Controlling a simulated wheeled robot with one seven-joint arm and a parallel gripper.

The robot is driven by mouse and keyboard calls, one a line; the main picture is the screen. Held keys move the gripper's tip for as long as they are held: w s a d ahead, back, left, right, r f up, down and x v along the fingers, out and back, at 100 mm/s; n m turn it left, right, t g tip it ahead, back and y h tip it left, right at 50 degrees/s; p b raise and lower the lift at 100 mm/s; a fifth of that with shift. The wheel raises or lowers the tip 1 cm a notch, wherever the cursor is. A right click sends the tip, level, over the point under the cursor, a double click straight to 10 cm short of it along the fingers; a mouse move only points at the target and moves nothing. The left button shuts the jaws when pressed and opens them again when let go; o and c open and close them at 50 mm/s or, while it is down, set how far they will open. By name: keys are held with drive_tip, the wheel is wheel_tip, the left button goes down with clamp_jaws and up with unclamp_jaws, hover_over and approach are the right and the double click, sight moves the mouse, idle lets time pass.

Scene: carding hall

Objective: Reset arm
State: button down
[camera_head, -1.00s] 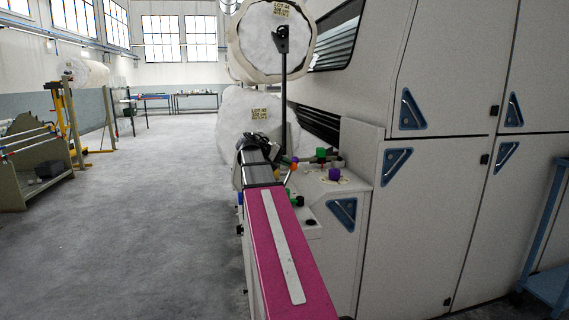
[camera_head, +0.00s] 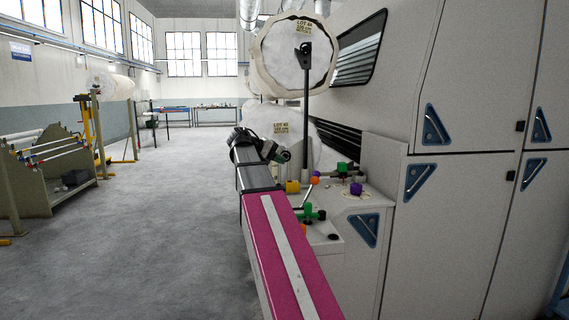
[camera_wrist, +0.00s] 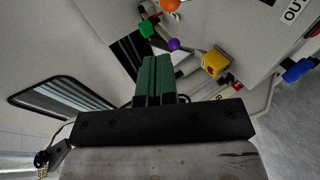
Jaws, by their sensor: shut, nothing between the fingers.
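My gripper shows in the head view (camera_head: 283,156) at the far end of my outstretched arm, small and pointing right toward the machine's side. In the wrist view my gripper's green fingers (camera_wrist: 154,62) lie side by side, shut with nothing between them. My arm with its magenta cover runs from the bottom of the head view up to the dark wrist. The gripper is in the air above and beside a shelf with coloured knobs, and no contact shows.
A large pale machine (camera_head: 465,215) fills the right side. A purple knob (camera_head: 356,189) and an orange ball (camera_head: 315,181) are on its shelf. Wrapped rolls (camera_head: 292,62) stand behind the gripper. A rack (camera_head: 45,172) stands at left. The grey floor (camera_head: 140,240) between is clear.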

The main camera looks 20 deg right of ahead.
idle(0.4)
drive_tip(key=s+a+f+n+t+y, duration=0.1)
drive_tip(key=a+f+y, duration=0.3)
drive_tip(key=f, duration=0.9)
drive_tip(key=s+a+f+n+t+y, duration=0.15)
drive_tip(key=a+f, duration=0.35)
drive_tip(key=f, duration=0.9)
drive_tip(key=s+a+f+y, duration=0.2)
drive_tip(key=s+a+f, duration=0.2)
drive_tip(key=f, duration=0.3)
drive_tip(key=s+a+f+g+y, duration=0.1)
drive_tip(key=s+a+f, duration=0.3)
drive_tip(key=f, duration=0.4)
drive_tip(key=s+a+f+y, duration=0.3)
drive_tip(key=a+f, duration=0.3)
drive_tip(key=f, duration=0.2)
drive_tip(key=shift+s+a+y, duration=0.2)
drive_tip(key=shift+s+y, duration=0.15)
drive_tip(key=shift+s, duration=0.5)
drive_tip(key=shift+m+g, duration=0.25)
